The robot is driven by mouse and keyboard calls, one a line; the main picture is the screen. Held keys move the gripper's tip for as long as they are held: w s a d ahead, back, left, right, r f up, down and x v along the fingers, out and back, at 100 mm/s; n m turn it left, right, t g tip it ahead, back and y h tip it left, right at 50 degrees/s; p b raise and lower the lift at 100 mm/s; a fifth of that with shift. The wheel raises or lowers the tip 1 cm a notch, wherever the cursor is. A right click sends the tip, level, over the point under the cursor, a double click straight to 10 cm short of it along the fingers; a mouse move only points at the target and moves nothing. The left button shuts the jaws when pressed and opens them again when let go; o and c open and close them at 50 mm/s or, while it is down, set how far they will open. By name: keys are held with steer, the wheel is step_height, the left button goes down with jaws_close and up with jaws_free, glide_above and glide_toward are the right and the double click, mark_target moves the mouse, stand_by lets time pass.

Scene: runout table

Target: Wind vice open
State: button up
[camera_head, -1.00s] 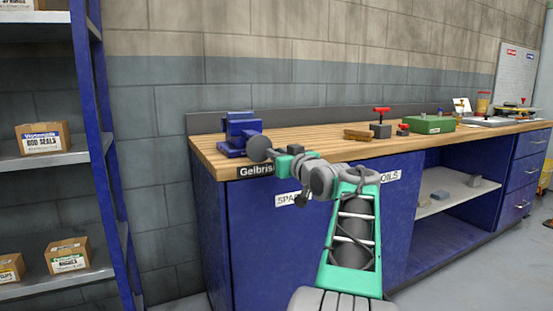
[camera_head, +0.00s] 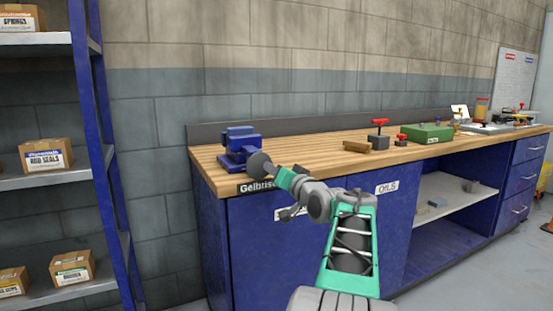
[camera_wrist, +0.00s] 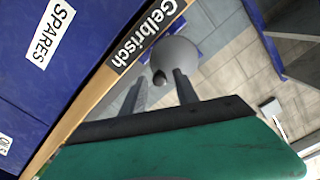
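The blue vice (camera_head: 239,147) stands on the left end of the wooden bench top. A grey round disc (camera_head: 259,163), which looks like its handwheel, faces me at the bench's front edge. In the wrist view the disc (camera_wrist: 178,52) lies just beyond my fingertips, with a small dark knob (camera_wrist: 160,79) on it. My gripper (camera_wrist: 160,84) is open, one finger on each side of the knob, and I see gaps on both sides. In the head view my gripper (camera_head: 272,170) reaches up to the disc, and its fingertips are hard to make out. The vice jaws' gap cannot be judged.
The bench top (camera_head: 310,151) carries a wooden block (camera_head: 356,146), a red-topped tool (camera_head: 380,135) and a green box (camera_head: 427,133) further right. A blue shelf rack (camera_head: 95,120) with cardboard boxes stands at the left. The bench's black name label (camera_wrist: 146,33) is close beside my gripper.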

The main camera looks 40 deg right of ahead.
steer(key=m+p, duration=1.8)
steer(key=p, duration=0.4)
steer(key=shift+f+m+p, duration=0.15)
steer(key=shift+m+p, duration=0.15)
